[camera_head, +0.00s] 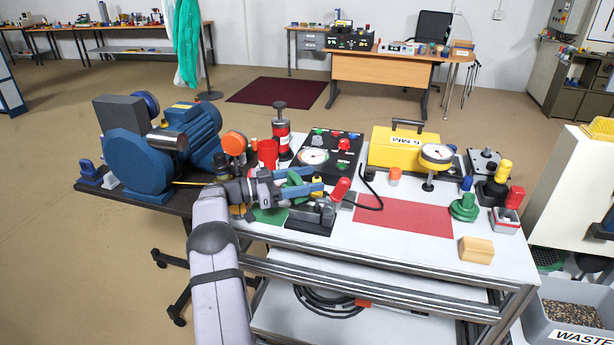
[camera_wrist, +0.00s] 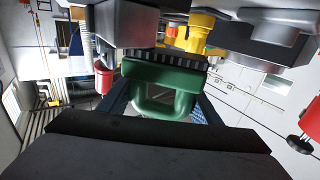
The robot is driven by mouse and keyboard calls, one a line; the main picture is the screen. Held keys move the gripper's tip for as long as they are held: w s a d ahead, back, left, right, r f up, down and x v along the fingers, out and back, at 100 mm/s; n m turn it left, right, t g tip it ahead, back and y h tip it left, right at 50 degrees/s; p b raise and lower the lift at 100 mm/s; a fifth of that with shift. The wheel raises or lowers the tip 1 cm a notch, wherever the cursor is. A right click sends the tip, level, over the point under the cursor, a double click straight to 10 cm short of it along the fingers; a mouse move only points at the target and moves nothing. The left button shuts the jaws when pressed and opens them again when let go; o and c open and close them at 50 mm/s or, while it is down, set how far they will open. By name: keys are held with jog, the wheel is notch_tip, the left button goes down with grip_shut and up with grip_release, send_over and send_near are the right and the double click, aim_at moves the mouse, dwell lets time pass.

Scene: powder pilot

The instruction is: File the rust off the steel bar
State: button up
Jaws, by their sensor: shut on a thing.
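My gripper (camera_head: 318,186) is over the front left part of the workbench, above a dark grey vise-like block (camera_head: 312,218) with a red-ended handle (camera_head: 340,189). Its blue fingers are shut on a green loop-shaped handle (camera_wrist: 160,74), which fills the space between them in the wrist view. The green handle also shows in the head view (camera_head: 294,182), partly hidden by the fingers.
A blue bench grinder (camera_head: 135,165) stands at the left. A black gauge panel (camera_head: 330,155), a yellow case (camera_head: 400,148) and a dial gauge (camera_head: 436,155) stand behind. A red mat (camera_head: 405,216) lies clear to the right, near a wooden block (camera_head: 476,249).

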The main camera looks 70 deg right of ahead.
jog(key=shift+a, duration=0.45)
jog(key=shift+a+f+p, duration=0.15)
jog(key=shift+a+p, duration=0.3)
jog(key=shift+a, duration=1.15)
jog(key=d+r+p, duration=0.1)
jog(key=r, duration=0.1)
jog(key=d+r+p, duration=0.1)
jog(key=r+p, duration=0.1)
jog(key=r, duration=0.1)
jog(key=d+r+p, duration=0.1)
jog(key=d+r, duration=0.1)
jog(key=r, duration=0.1)
jog(key=shift+r, duration=0.15)
